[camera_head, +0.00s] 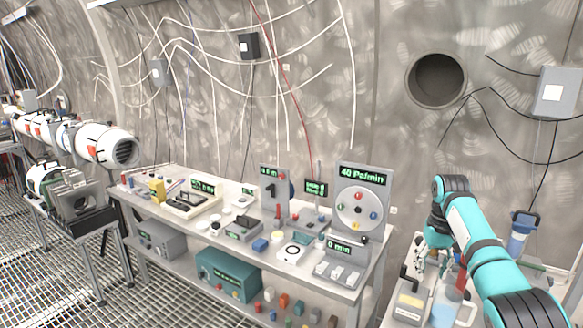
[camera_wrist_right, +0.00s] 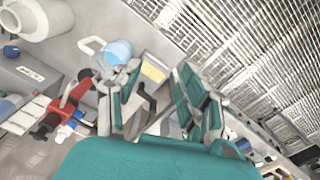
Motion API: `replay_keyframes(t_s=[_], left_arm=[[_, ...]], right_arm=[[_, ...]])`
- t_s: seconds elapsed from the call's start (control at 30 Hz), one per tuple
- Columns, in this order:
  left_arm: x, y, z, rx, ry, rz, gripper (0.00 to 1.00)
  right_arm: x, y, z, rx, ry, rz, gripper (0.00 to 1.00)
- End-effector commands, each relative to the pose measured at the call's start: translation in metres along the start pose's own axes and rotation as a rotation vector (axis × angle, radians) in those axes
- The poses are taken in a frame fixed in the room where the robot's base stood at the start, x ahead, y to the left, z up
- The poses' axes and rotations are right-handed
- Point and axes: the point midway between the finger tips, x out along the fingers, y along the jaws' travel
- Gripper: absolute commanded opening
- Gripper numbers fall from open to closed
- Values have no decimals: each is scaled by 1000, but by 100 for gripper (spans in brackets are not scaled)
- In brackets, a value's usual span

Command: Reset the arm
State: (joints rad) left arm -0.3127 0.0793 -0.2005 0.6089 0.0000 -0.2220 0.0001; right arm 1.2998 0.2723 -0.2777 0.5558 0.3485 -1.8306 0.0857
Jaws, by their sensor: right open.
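My right arm (camera_head: 480,250) is teal and comes in from the lower right in the head view. It bends at the top, and its right gripper (camera_head: 432,256) points down over the right-hand table. In the wrist view the right gripper (camera_wrist_right: 158,92) has its two teal-padded fingers apart. I see nothing held between them. A light blue round vessel (camera_wrist_right: 118,50) and a box with a yellowish label (camera_wrist_right: 154,70) lie beyond the fingertips. My left gripper is in neither view.
The right-hand table (camera_head: 396,292) holds a boxed device (camera_head: 408,302), a blue-topped container (camera_head: 520,236) and other items close to the arm. A long workbench (camera_head: 372,262) with several instruments stands left of it. A red tool (camera_wrist_right: 68,104) lies near the gripper. Grated floor (camera_head: 160,300) is at lower left.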

Motion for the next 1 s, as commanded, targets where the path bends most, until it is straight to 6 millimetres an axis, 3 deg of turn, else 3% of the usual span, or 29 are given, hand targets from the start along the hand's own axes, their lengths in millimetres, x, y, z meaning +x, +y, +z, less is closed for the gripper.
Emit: replay_keyframes(t_s=[0.03, 0.17, 0.37, 0.57, 0.67, 0.77, 0.87, 1.0], left_arm=[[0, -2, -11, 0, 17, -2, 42], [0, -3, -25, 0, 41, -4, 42], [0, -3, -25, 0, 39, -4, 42], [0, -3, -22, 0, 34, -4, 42], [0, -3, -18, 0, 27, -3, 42], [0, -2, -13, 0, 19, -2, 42], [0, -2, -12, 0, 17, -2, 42], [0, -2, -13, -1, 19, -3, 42]], right_arm=[[11, -1, 1, -2, -3, 4, 42], [31, -1, 1, -7, 0, 11, 42], [73, -2, 5, -16, 3, 25, 42], [138, -3, 16, -35, 8, 46, 42], [180, -4, 27, -49, 10, 59, 42], [237, -4, 47, -71, 13, 73, 42], [304, -4, 80, -102, 20, 88, 42], [393, -3, 140, -152, 32, 101, 42]])
